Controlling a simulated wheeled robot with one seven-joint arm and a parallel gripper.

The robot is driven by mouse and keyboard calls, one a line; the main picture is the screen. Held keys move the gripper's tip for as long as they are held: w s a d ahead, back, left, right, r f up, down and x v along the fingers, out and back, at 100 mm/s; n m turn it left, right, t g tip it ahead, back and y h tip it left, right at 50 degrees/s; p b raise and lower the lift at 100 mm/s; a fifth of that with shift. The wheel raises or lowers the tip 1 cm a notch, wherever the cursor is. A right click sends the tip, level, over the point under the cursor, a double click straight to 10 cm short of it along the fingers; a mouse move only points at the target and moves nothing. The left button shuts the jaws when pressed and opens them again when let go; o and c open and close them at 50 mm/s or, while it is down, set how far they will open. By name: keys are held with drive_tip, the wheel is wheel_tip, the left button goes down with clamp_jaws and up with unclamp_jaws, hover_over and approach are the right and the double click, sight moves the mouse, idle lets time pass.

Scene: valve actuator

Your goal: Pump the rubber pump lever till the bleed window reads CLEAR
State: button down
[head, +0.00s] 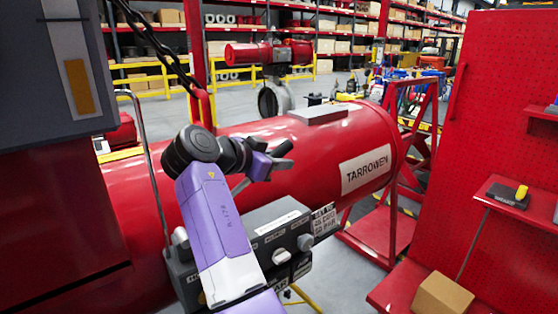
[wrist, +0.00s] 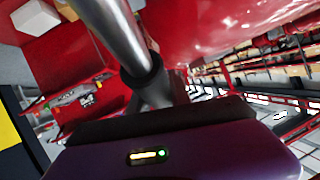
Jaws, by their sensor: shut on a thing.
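The pump lever shows in the wrist view as a shiny metal rod (wrist: 112,28) with a dark grip end (wrist: 155,90) at my gripper (wrist: 158,102). My gripper is shut on it. In the head view my gripper (head: 284,156) is in front of the red cylinder, above the grey control block (head: 275,232); the lever cannot be made out clearly there. The block carries knobs and several labels too small to read. A small lettered plate (head: 325,221) is at its right end. No bleed window reading can be made out.
The large red TARROWEN cylinder (head: 345,140) lies behind the block. A thin bent metal rod (head: 152,165) rises at the block's left. A red pegboard panel (head: 510,110) stands right, with a cardboard box (head: 442,294) below. Grey floor shows between cylinder and panel.

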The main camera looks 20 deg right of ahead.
sight(241, 186)
drive_tip(key=f+y, duration=0.1)
drive_tip(key=f, duration=0.2)
drive_tip(key=d+f+g+y, duration=0.1)
drive_tip(key=f, duration=0.2)
drive_tip(key=f+y+b, duration=0.1)
drive_tip(key=f+y, duration=0.1)
drive_tip(key=f, duration=0.1)
drive_tip(key=shift+w+d+f+m+g, duration=0.25)
drive_tip(key=shift+d+f+m+g, duration=0.05)
drive_tip(key=shift+d+f, duration=0.1)
drive_tip(key=c, duration=1.2)
unclamp_jaws()
drive_tip(key=shift+r, duration=0.1)
drive_tip(key=shift+b+v, duration=0.35)
drive_tip(key=shift+v, duration=3.55)
drive_tip(key=shift+a, duration=0.1)
